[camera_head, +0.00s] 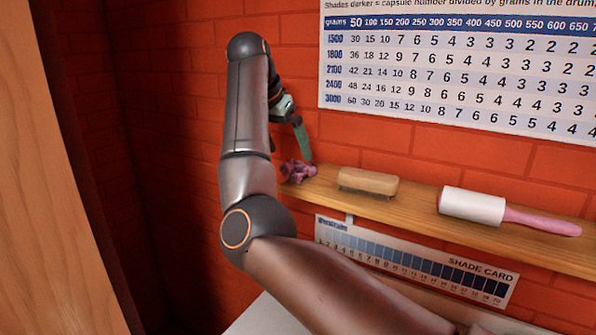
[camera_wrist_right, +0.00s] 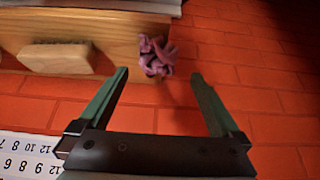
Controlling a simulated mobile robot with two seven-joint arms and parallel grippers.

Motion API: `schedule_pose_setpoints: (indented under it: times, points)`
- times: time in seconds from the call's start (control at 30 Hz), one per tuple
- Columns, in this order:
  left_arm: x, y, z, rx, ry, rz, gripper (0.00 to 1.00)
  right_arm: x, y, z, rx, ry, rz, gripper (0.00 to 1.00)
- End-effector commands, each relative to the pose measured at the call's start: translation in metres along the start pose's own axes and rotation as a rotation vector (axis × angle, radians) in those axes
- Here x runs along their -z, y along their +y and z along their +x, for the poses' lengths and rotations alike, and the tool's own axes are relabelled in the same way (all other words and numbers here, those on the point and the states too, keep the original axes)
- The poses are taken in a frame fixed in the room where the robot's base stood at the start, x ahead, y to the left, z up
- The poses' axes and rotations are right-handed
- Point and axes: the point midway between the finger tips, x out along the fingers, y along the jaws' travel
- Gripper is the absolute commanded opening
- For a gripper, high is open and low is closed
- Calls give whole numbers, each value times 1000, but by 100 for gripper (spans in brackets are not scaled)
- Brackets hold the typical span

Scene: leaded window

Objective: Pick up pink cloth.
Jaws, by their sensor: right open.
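The pink cloth (camera_head: 298,171) lies crumpled at the left end of a wooden shelf (camera_head: 420,207) on the red brick wall. It also shows in the right wrist view (camera_wrist_right: 157,57), by the shelf's end, ahead of the fingers and between their lines. My right gripper (camera_head: 303,150) is above the cloth in the head view, fingers pointing down. In the right wrist view my right gripper (camera_wrist_right: 160,82) is open and empty, its two green fingers wide apart. Any gap between fingertips and cloth is hard to judge. My left gripper is not in view.
A wooden brush (camera_head: 368,182) sits on the shelf right of the cloth. A lint roller (camera_head: 505,212) with a pink handle lies further right. A number chart (camera_head: 460,70) hangs above, a shade card (camera_head: 415,262) below. A wooden panel (camera_head: 60,200) stands at the left.

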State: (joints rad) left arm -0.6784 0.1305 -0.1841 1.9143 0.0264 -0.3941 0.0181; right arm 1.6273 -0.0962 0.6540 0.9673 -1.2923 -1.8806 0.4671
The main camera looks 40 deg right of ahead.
Motion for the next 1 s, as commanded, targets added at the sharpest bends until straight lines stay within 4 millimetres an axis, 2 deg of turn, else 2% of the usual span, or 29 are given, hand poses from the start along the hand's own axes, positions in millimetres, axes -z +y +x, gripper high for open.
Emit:
schedule_pose_setpoints:
  times: [0.17,0.5,0.77,0.83,1.0]
  points:
    - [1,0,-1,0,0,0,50,0,1,13,-1,0,0,100]
    - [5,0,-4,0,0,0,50,1,6,57,-1,-1,-1,100]
    - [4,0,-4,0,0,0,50,1,5,61,0,1,0,100]
    - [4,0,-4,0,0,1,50,1,5,61,0,1,0,96]
    - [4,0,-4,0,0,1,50,1,5,61,0,1,0,76]
